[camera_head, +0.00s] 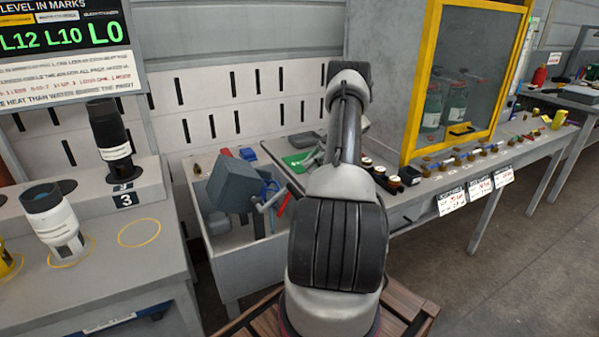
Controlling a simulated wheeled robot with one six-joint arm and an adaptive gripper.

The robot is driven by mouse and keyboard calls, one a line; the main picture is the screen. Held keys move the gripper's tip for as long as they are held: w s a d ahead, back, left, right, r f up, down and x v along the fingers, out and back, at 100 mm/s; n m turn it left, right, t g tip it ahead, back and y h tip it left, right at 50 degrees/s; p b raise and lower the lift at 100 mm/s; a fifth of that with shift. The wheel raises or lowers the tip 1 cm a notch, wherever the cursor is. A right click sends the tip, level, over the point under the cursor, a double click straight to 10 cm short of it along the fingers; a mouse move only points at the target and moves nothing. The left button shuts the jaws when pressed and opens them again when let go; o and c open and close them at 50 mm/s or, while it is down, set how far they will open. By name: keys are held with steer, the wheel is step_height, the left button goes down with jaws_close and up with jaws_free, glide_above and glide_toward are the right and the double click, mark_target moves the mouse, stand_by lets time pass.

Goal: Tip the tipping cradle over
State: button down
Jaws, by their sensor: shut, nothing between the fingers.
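I cannot pick out the tipping cradle with certainty. A grey, boxy, tilted piece (236,182) stands in an open grey bin at the centre left, with a blue part (268,192) at its right side; I cannot tell whether this is the cradle. My arm rises through the middle of the view and hides part of what lies behind it. My gripper does not show; the far end of the arm is turned away or hidden behind its own links.
A bench at left holds a white-and-dark cylinder (54,222), a black cylinder (109,137) on a raised step marked 3, and an empty yellow ring (139,233). A yellow-framed cabinet (463,80) and a long bench with small parts stand right. Floor shows at lower right.

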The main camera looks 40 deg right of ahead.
steer(key=shift+s+d+r, duration=0.15)
steer(key=shift+d, duration=0.35)
steer(key=shift+s+d+r, duration=0.15)
steer(key=shift+d, duration=0.3)
